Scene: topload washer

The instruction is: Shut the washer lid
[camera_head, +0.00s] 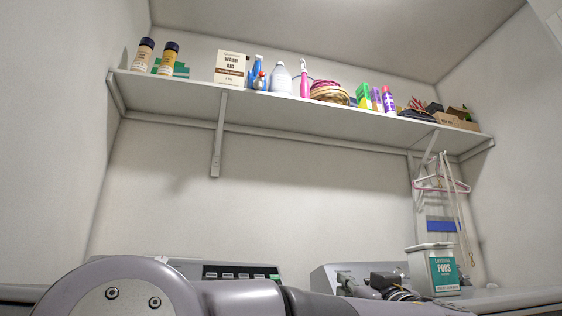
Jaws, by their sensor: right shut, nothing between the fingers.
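Two appliance control panels show low in the head view. I cannot tell which one belongs to the washer. The washer lid cannot be made out; the area below the panels is hidden by my arm or out of frame. My right gripper (384,284) is a small dark shape in front of the right panel, shut and empty. Whether it touches anything is unclear. My left gripper is not in view.
A wall shelf (300,115) above holds bottles, a wash aid box (230,69), a basket (329,93) and other items. Pink hangers (440,186) hang below the shelf. The wall between is clear.

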